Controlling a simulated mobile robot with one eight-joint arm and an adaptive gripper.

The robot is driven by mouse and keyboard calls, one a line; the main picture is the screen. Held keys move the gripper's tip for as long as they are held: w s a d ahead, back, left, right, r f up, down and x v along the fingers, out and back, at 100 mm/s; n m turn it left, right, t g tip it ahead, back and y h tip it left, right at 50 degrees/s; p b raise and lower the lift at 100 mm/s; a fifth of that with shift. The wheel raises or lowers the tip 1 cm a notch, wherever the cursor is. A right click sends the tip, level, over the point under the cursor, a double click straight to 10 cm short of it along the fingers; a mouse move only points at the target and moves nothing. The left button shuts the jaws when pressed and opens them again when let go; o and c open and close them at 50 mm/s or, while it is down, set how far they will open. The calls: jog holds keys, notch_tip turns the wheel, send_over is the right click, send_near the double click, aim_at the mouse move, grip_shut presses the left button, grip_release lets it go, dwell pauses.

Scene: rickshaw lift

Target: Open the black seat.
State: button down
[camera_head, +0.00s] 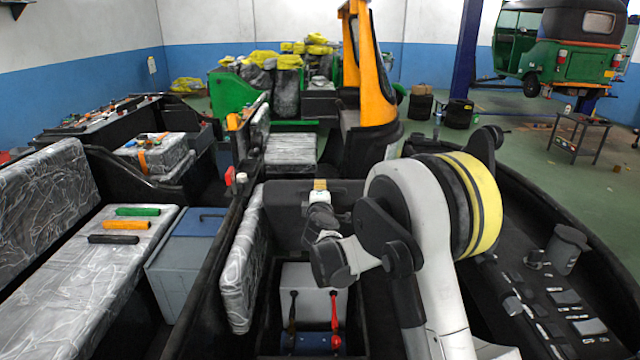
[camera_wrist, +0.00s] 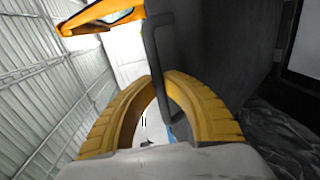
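The black seat (camera_head: 285,215) appears as a dark panel standing raised behind an open compartment in the head view. It fills the middle right of the wrist view as a dark surface (camera_wrist: 220,45). A black bar handle (camera_wrist: 153,45) runs along it. My gripper (camera_head: 320,185) is at the panel's upper edge. In the wrist view its yellow fingers (camera_wrist: 159,78) close around the handle, with the bar passing between the tips. My wrist hides part of the panel in the head view.
The compartment holds a white box (camera_head: 315,274) with a red clamp (camera_head: 335,312) and a black one. A plastic-wrapped cushion (camera_head: 243,265) stands along its left side. A blue-lidded grey box (camera_head: 185,255) and a bench with tools (camera_head: 75,285) are farther left. A green rickshaw (camera_head: 560,60) stands back right.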

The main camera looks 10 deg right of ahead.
jog(key=s+a+f+b, duration=0.1)
jog(key=s+f+b, duration=0.1)
jog(key=s+f, duration=0.2)
jog(key=s, duration=0.2)
jog(key=shift+s+a+f+b, duration=0.2)
jog(key=shift+s+f+b, duration=0.05)
jog(key=shift+s+b, duration=0.05)
jog(key=c, duration=1.8)
grip_release()
jog(key=shift+s, duration=0.1)
jog(key=shift+o, duration=0.2)
jog(key=v, duration=1.2)
jog(key=shift+r, duration=0.1)
